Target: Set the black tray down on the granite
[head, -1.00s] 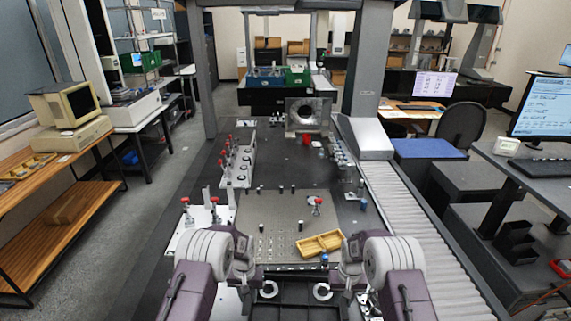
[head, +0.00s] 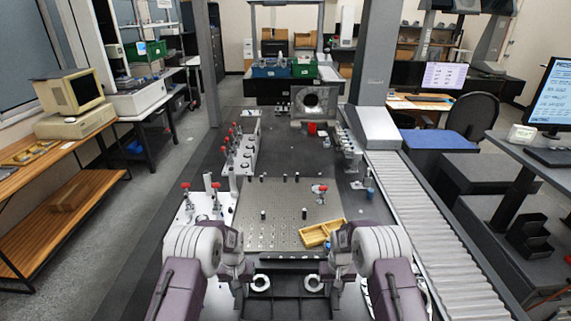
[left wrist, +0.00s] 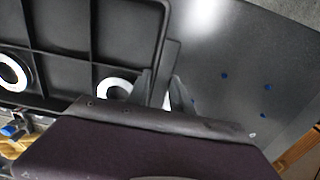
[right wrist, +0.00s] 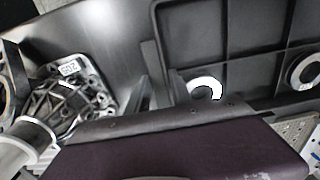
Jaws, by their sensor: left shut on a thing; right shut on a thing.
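The black tray (head: 288,309) is a shallow compartmented tray at the bottom centre of the head view, with white rings in it. My left gripper (head: 240,286) is shut on its left side, and my right gripper (head: 336,286) on its right side. In the left wrist view the fingers (left wrist: 168,92) clasp the tray's edge (left wrist: 158,45). In the right wrist view the fingers (right wrist: 160,92) clasp the opposite edge (right wrist: 157,50). The dark granite (head: 285,148) stretches away beyond the tray. I cannot tell whether the tray's underside touches it.
A perforated metal plate (head: 285,225) with posts lies just beyond the tray, with a yellow divided box (head: 318,236) near its right corner. Red-knobbed fixtures (head: 187,205) stand at left. A roller conveyor (head: 420,220) runs along the right. Metal castings (right wrist: 65,95) lie beside the tray in the right wrist view.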

